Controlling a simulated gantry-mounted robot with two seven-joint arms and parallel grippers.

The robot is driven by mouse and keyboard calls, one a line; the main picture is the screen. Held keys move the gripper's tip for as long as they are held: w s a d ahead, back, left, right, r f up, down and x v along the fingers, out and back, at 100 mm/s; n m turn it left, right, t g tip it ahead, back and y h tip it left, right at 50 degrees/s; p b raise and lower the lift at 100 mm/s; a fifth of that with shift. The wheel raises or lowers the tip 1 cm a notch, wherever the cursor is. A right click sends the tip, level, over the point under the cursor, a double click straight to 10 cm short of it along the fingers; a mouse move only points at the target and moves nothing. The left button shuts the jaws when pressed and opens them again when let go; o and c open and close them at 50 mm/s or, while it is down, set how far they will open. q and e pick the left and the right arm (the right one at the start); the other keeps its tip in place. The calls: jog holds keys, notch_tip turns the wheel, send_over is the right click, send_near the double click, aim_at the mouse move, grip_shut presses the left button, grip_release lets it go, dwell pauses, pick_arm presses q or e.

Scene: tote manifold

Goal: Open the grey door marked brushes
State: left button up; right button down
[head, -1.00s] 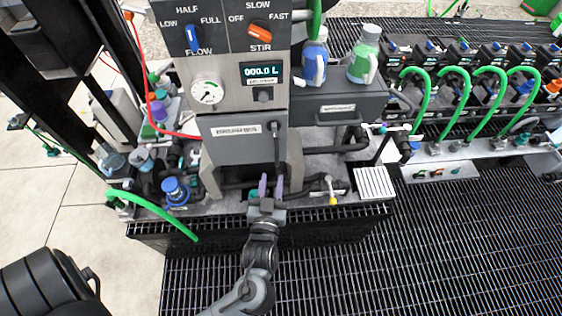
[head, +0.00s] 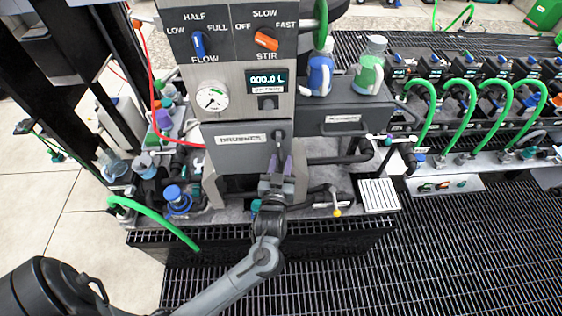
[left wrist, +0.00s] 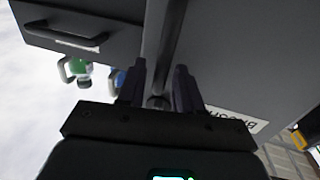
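The grey door marked brushes (head: 228,155) is on the front of the tall panel in the head view, and it looks shut. Its label reads BRUSHES. Its dark bar handle (head: 279,137) is at the door's right side. The door also fills the upper right of the left wrist view (left wrist: 245,60), where the handle (left wrist: 172,45) runs between my fingers. My left gripper (head: 279,164) is open at the handle's lower part, one finger on each side. In the left wrist view (left wrist: 160,88) gaps seem to show beside the bar; contact is unclear. My right gripper is out of view.
A grey drawer (head: 345,118) sticks out right of the door, with blue (head: 319,75) and green (head: 369,75) bottles on top. A display and knobs sit above the door. Open grating lies in front.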

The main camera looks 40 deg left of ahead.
pick_arm(q)
jog(key=shift+w+a, duration=0.1)
jog(key=shift+w, duration=0.1)
jog(key=shift+c, duration=0.5)
grip_shut()
jog(key=shift+s, duration=0.1)
